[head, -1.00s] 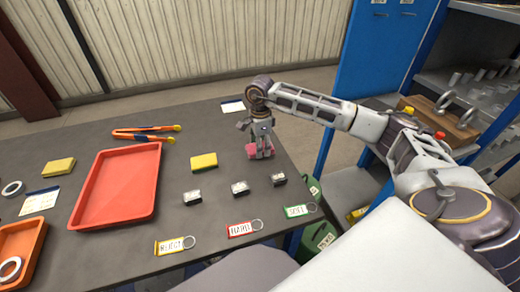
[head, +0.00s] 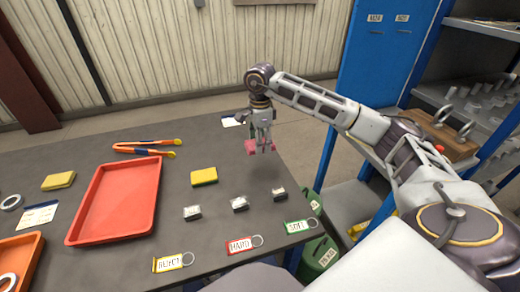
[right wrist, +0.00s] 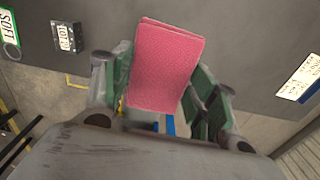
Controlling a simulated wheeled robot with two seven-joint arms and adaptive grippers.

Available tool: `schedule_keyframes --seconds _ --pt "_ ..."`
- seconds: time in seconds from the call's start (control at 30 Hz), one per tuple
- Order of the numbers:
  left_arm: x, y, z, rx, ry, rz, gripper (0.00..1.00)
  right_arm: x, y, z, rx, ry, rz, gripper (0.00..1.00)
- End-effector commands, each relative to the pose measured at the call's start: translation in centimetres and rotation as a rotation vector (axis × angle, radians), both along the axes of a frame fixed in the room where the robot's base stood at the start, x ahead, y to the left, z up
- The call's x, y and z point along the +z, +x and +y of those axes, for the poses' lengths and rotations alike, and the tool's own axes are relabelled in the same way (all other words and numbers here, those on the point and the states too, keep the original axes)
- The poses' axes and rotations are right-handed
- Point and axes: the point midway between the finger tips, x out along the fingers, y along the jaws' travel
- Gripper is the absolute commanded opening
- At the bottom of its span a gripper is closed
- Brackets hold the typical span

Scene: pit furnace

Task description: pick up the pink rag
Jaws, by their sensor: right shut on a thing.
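The pink rag (right wrist: 166,65) is a folded rectangle between the fingers of my right gripper (right wrist: 160,95) in the right wrist view. In the head view my right gripper (head: 262,146) points down, shut on the pink rag (head: 251,147), of which only parts show around the fingers. The rag is raised above the grey table (head: 225,240) near its far right corner, with a shadow below. My left gripper is not in view.
A red tray (head: 160,205) lies left of centre, with orange tongs (head: 143,150) behind it. A blue cabinet (head: 368,70) stands behind on the right.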

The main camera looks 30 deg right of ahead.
Motion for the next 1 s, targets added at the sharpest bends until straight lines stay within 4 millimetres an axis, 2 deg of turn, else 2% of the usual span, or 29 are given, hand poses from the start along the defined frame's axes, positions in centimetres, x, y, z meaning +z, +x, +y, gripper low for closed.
schedule_keyframes --seconds 0.2,0.63,0.67,0.8,1.0 --pt "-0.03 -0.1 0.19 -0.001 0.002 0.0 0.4 1.24 0.01 0.0 0.0 -0.001 0.0 0.35" --pt "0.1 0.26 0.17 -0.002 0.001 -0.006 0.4 1.28 -0.02 -0.02 -0.001 -0.001 0.0 0.35" --pt "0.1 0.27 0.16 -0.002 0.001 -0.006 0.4 1.28 -0.02 -0.02 -0.001 -0.001 0.0 0.56" --pt "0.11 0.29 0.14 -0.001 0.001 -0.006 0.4 1.28 -0.02 -0.02 -0.001 -0.001 0.0 0.39" --pt "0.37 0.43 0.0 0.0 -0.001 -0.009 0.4 1.23 -0.13 -0.04 -0.001 -0.001 0.001 0.39"
